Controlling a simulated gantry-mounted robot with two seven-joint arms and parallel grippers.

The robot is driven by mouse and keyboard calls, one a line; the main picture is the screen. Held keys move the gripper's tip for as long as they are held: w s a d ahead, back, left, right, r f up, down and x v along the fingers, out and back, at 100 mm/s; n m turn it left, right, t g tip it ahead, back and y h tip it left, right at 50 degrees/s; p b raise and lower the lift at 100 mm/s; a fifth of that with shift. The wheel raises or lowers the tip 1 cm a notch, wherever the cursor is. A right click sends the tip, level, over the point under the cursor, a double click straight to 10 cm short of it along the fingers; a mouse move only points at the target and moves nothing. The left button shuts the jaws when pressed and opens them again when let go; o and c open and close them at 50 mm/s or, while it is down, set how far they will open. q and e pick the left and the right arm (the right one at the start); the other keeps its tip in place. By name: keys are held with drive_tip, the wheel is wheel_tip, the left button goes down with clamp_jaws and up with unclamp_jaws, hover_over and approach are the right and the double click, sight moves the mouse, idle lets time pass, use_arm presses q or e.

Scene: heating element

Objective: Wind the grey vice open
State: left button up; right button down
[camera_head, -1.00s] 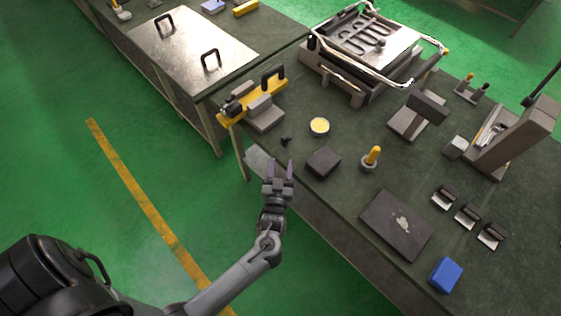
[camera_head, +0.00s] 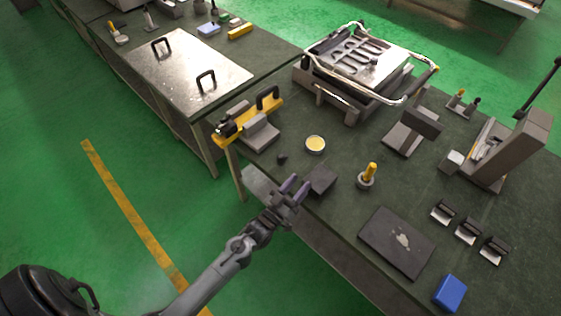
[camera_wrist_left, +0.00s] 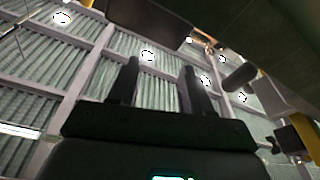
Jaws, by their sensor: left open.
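The grey vice (camera_head: 262,134) appears as grey blocks at the near left corner of the green-topped bench, beside a yellow bar (camera_head: 236,122) with a black handle. I cannot tell how far apart its jaws stand. My left gripper (camera_head: 296,187) is open and empty at the bench's front edge, below and right of the vice, close to a dark block (camera_head: 320,179). They overlap in the picture; contact is unclear. In the left wrist view its two fingers (camera_wrist_left: 160,82) point up toward the ceiling with nothing between them. My right gripper is not in view.
A small dark knob (camera_head: 282,157) and a round yellow-topped tin (camera_head: 315,144) are near the vice. A yellow-handled tool (camera_head: 368,174), dark plate (camera_head: 398,242) and blue block (camera_head: 450,292) lie to the right. A metal frame with tube handles (camera_head: 368,62) stands behind.

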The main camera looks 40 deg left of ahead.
sight(281, 159)
use_arm(q)
drive_tip(key=s+a+f+m+g+h+b, duration=0.15)
drive_tip(key=a+m+g+h+b, duration=0.6)
drive_tip(key=a, duration=0.95)
drive_tip(key=w+d+m, duration=0.1)
drive_tip(key=w+d, duration=0.1)
drive_tip(key=w+d+t+h+b, duration=0.1)
drive_tip(key=w+d, duration=0.1)
drive_tip(key=w, duration=0.1)
drive_tip(key=w+d+m+h+b, duration=0.1)
drive_tip(key=w+d, duration=0.1)
drive_tip(key=shift+w+d+r+m+t, duration=0.1)
drive_tip(key=shift+w+r+m+t, duration=0.1)
drive_tip(key=shift+m+t, duration=0.15)
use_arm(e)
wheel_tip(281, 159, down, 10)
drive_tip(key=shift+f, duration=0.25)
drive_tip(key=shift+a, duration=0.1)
